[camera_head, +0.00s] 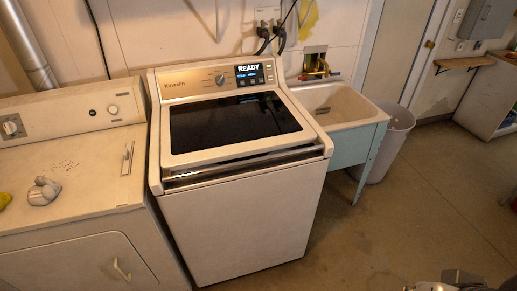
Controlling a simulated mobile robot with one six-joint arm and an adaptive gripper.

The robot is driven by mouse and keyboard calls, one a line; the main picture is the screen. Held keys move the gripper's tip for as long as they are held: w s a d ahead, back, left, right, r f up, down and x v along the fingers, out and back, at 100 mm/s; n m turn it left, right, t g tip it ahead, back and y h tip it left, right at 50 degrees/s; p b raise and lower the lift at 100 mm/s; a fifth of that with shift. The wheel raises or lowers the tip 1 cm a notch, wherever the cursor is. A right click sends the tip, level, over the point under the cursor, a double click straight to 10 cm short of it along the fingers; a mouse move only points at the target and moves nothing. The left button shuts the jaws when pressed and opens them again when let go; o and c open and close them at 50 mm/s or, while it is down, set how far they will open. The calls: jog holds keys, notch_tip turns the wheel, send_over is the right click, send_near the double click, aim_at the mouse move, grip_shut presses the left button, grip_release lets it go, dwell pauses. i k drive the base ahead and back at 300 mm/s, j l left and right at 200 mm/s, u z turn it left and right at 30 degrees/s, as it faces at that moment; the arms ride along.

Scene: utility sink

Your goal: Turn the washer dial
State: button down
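The white top-load washer (240,205) stands in the middle, with its dark glass lid shut. Its control panel (190,85) runs along the back of the top, with a lit display (249,74) reading "READY". A small round dial (220,79) sits on the panel left of the display. Its marking is too small to read. Grey and dark parts at the bottom right edge appear to be a piece of my arm, cut off by the frame. No gripper fingers show, and nothing touches the washer.
A white dryer (75,220) stands left of the washer, with a small grey object (44,191) on top and its own knob (12,128) at the back left. A utility sink (345,105) and grey bin (392,140) stand at right.

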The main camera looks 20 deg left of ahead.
aim_at(220, 80)
jog(key=u, duration=1.25)
jog(key=i+j+z, duration=0.3)
jog(key=i+j, duration=1.35)
